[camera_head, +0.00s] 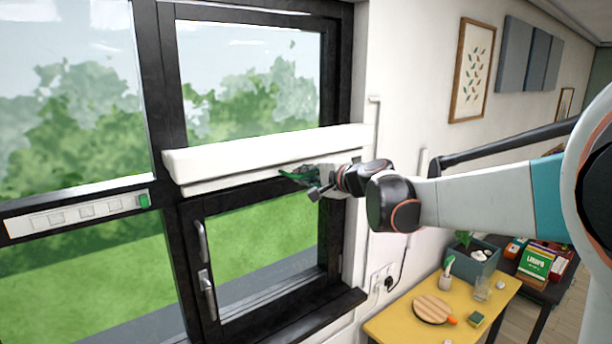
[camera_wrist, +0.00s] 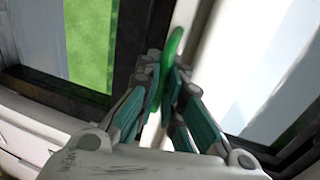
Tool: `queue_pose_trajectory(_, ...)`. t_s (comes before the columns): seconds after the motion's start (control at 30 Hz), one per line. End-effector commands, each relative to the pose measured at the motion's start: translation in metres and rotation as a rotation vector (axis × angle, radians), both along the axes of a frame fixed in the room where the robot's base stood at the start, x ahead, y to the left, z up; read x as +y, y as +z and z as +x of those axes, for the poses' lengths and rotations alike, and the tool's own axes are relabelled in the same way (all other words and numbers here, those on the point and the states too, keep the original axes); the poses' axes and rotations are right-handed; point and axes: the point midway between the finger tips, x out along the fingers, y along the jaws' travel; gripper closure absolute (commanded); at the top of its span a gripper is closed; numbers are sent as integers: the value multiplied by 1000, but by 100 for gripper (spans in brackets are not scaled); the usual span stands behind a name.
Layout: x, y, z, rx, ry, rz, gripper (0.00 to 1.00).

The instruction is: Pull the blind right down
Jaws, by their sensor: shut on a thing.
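The blind (camera_head: 250,149) is a white horizontal bar across the right window, about halfway up, with a thinner white rail under it. The glass above and below the bar is clear. My gripper (camera_head: 297,176) is at the right part of the bar's lower edge. In the wrist view, my gripper (camera_wrist: 165,85) is shut on a bright green pull (camera_wrist: 174,48), which stands up between the teal fingers. Part of the pull is hidden by the fingers. In the head view, the pull can hardly be told apart from the green fingers.
The window's lower sash has a grey handle (camera_head: 207,293). A white strip (camera_head: 78,215) with a green end piece crosses the left window. Below right stands a yellow table (camera_head: 398,327) with a round wooden board (camera_head: 432,309), a cup and a glass. A dark sill juts out below the window.

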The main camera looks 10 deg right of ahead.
Motion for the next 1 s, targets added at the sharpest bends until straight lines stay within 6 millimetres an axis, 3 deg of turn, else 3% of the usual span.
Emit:
queue_pose_trajectory(0.17, 0, -13, 0, 0, 0, 0, 100)
queue_pose_trajectory(0.37, 0, -53, 0, 0, 0, 0, 100)
queue_pose_trajectory(1.0, 0, -245, -1, 1, 0, 0, 100)
